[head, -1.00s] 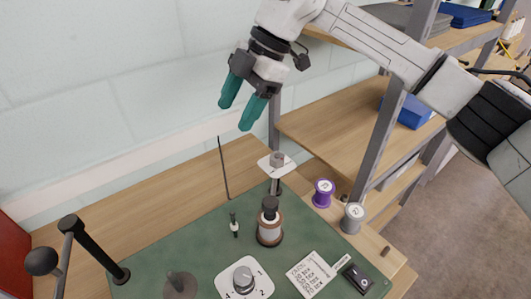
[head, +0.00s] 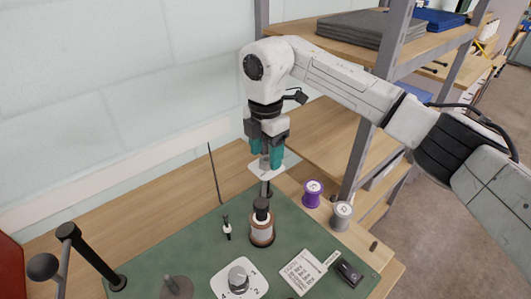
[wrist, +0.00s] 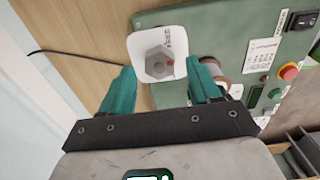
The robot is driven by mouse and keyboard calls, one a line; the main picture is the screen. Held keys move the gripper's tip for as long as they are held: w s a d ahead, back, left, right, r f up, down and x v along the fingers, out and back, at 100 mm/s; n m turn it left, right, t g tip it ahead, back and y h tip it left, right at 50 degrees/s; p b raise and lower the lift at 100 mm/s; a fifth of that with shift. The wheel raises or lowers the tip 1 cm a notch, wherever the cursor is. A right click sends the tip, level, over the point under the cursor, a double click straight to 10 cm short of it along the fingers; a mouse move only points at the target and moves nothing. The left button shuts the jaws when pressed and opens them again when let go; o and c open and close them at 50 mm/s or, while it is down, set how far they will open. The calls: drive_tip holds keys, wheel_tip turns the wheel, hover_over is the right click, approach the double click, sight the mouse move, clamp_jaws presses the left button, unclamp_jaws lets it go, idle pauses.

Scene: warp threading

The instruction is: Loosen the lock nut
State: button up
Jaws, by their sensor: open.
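The lock nut (wrist: 158,62) is a grey hexagonal nut with a red mark. It sits on a white plate (wrist: 140,44) with small printed text. The plate (head: 258,170) stands on a thin post in the head view, and the nut (head: 264,163) is partly hidden by a finger there. My gripper (head: 267,157) points down above the plate with its teal fingers open. In the wrist view my gripper (wrist: 162,80) has the nut between and slightly beyond its fingertips. I cannot tell whether the fingers touch it.
The post rises at the back of the green panel (head: 200,250). A brown and white spool (head: 262,228) stands just in front, and a purple spool (head: 312,194) and grey spool (head: 342,214) stand to the right. A thin upright rod (head: 215,175) is left. A shelf rack (head: 370,130) is close on the right.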

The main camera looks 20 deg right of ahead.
drive_tip(key=shift+f, duration=0.75)
drive_tip(key=shift+c, duration=0.3)
drive_tip(key=c, duration=1)
drive_tip(key=shift+n, duration=0.3)
drive_tip(key=n, duration=0.3)
drive_tip(key=shift+n, duration=0.3)
drive_tip(key=shift+d+n, duration=0.1)
drive_tip(key=shift+n, duration=2.2)
drive_tip(key=shift+r, duration=0.1)
